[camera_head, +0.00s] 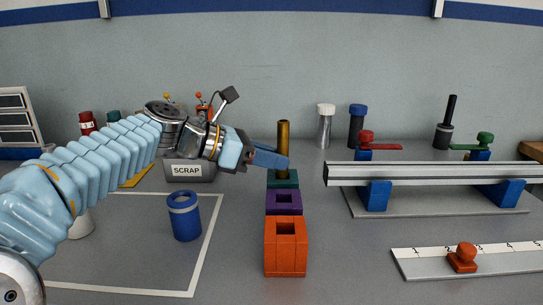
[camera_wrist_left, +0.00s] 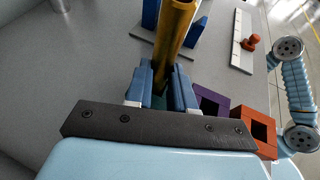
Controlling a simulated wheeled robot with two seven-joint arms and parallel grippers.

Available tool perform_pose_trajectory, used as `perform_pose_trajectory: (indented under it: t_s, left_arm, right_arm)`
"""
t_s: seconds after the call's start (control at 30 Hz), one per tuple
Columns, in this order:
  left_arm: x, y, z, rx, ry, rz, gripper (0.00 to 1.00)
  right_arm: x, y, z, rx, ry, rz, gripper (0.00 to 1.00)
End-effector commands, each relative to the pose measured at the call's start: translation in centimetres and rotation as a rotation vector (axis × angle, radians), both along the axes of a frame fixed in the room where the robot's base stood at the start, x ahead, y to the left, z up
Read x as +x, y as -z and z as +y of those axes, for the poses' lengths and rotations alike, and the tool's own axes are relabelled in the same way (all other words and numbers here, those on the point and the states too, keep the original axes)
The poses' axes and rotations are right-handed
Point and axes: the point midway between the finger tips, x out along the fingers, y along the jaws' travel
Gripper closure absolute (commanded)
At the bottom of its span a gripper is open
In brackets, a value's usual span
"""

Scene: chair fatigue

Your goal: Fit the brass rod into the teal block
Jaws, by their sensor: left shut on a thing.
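The brass rod (camera_head: 283,136) stands upright over the teal block (camera_head: 283,181) in the head view. My left gripper (camera_head: 281,161) comes in from the left and is shut on the rod, just above the block. In the left wrist view the rod (camera_wrist_left: 172,38) runs between the blue fingers of my left gripper (camera_wrist_left: 162,84). The rod's lower end is hidden by the fingers, so I cannot tell how deep it sits in the block. My right gripper is not in view.
A purple block (camera_head: 284,202) and an orange block (camera_head: 285,254) with square holes stand in front of the teal one. A blue cup (camera_head: 184,216) and the scrap bin (camera_head: 190,170) are left. A metal rail (camera_head: 430,174) on blue supports is right.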

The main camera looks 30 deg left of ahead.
Motion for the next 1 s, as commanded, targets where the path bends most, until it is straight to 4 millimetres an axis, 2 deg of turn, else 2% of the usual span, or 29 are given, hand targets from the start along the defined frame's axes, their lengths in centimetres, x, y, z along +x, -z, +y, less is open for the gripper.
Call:
perform_pose_trajectory:
  t_s: [0.07,0.1,0.27,0.3,0.57,0.67,0.77,1.0]
  left_arm:
    - [0.0,0.2,0.0,-0.001,0.0,-0.001,1.0]
    - [0.0,0.2,0.0,-0.001,0.0,-0.001,0.74]
    - [0.0,0.2,0.0,-0.001,0.0,-0.001,0.49]
    - [0.0,0.2,0.0,-0.001,0.0,-0.001,0.47]
    - [0.0,0.2,0.0,0.001,0.0,0.001,0.47]
    - [0.0,0.2,0.0,0.001,0.0,0.001,0.47]
    - [-1.1,-0.6,1.1,0.0,-0.003,-0.002,0.47]
    - [-5.4,-2.9,4.7,0.001,-0.005,-0.002,0.47]
  right_arm:
    - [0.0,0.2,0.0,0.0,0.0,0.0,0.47]
    - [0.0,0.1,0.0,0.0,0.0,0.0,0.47]
    - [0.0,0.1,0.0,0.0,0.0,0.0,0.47]
    - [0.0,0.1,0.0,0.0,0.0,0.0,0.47]
    - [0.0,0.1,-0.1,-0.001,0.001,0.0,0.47]
    - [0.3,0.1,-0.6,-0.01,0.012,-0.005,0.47]
    - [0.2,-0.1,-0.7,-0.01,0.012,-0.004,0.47]
    - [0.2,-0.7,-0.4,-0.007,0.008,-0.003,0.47]
